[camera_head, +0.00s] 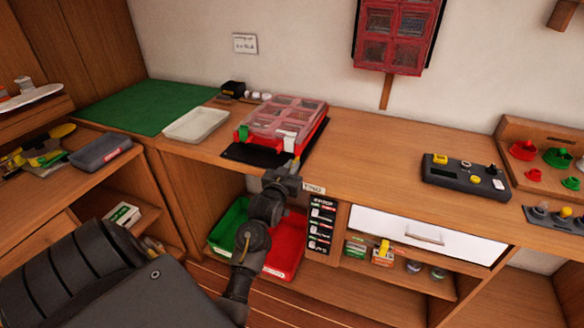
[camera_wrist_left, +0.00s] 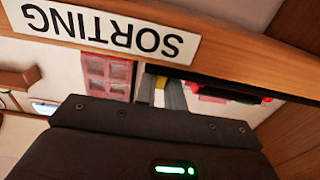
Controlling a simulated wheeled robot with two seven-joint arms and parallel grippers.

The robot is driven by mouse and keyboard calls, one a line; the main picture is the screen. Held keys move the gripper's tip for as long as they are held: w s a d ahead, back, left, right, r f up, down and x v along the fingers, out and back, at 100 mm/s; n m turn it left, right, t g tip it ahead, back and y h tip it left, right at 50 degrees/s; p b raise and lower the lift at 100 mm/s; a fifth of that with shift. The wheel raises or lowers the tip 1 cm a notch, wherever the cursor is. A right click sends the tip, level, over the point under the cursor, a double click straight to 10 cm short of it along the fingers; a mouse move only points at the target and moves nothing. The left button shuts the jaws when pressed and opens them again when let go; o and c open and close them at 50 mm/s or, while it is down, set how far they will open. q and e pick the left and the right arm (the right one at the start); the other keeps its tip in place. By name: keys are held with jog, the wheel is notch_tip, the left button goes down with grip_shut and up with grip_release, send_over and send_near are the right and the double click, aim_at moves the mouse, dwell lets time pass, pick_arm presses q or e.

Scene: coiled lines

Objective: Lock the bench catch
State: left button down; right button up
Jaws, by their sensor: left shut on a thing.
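A red case (camera_head: 314,132) with a clear lid (camera_head: 283,113) lies on a black mat (camera_head: 250,154) at the bench's front edge. A green catch (camera_head: 242,133) shows at its front left, and a white catch (camera_head: 289,141) at its front right. My left gripper (camera_head: 291,167) is at the case's front right, just below the white catch, and is shut on a small part there. The left wrist view shows the gripper's fingers (camera_wrist_left: 171,96) close together beside a small yellow piece (camera_wrist_left: 159,84). The fingers hide most of the held part. My right gripper is not in view.
A pale tray (camera_head: 196,124) and a green mat (camera_head: 140,107) lie left of the case. A dark box with buttons (camera_head: 463,178) stands at the right. Below are a green bin (camera_head: 228,226), a red bin (camera_head: 290,243) and a white drawer (camera_head: 425,236).

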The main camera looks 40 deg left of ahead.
pick_arm(q)
jog(key=c, duration=1.5)
grip_release()
jog(key=shift+s+d+f, duration=0.1)
jog(key=shift+s+d, duration=0.05)
jog(key=shift+s, duration=0.3)
jog(key=b+v, duration=0.1)
jog(key=v, duration=0.9)
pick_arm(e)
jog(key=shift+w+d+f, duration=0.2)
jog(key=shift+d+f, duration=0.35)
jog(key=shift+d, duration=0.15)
pick_arm(q)
jog(key=shift+w, duration=0.1)
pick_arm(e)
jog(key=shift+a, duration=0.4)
